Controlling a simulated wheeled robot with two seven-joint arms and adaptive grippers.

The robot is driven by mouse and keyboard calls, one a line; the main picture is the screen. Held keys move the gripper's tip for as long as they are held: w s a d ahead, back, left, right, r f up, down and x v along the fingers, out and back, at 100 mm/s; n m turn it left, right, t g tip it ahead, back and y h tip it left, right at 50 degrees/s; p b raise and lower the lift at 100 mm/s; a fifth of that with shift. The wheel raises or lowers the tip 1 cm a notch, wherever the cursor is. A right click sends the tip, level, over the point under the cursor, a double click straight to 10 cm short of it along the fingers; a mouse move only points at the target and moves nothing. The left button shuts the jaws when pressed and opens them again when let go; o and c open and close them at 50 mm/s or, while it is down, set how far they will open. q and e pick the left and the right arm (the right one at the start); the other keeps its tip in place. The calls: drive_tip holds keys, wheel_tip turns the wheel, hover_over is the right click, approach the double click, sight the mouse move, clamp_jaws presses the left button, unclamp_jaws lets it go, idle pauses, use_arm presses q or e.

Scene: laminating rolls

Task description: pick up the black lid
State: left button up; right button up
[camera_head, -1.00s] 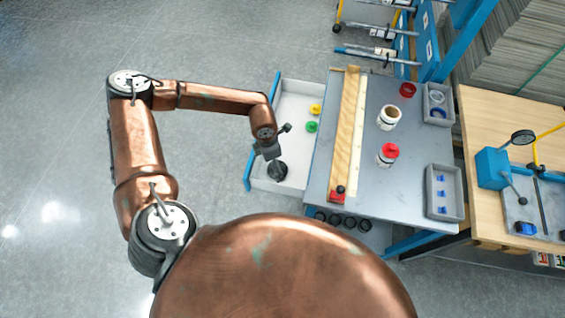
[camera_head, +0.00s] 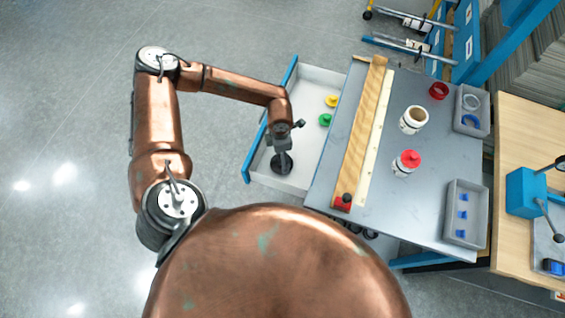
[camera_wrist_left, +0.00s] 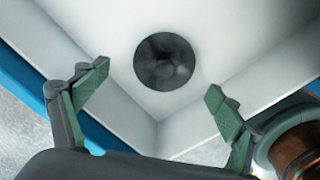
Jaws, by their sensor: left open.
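The black lid (camera_head: 282,164) is a dark round piece lying in the near-left part of the open white drawer (camera_head: 297,178). In the left wrist view the black lid (camera_wrist_left: 165,62) shows whole on the white drawer floor (camera_wrist_left: 215,45), near the drawer's corner. My left gripper (camera_head: 281,150) hangs over the lid and hides part of it in the head view. In the left wrist view my left gripper (camera_wrist_left: 157,98) has its green fingers wide apart and empty. The lid appears just beyond the gap between them, not held. My right gripper is not in view.
A yellow lid (camera_head: 332,101) and a green lid (camera_head: 325,119) lie farther back in the drawer. The grey worktop (camera_head: 400,195) beside it holds a wooden board (camera_head: 365,130), an open white jar (camera_head: 412,121) and a red-lidded jar (camera_head: 405,165). The drawer walls stand close around the gripper.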

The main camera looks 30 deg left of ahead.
use_arm(q)
drive_tip(key=f, duration=0.3)
drive_tip(key=f+b, duration=0.1)
drive_tip(key=f, duration=0.1)
drive_tip(key=shift+s+d, duration=0.1)
drive_tip(key=shift+d, duration=0.2)
drive_tip(key=shift+c, duration=0.4)
drive_tip(key=c, duration=1.1)
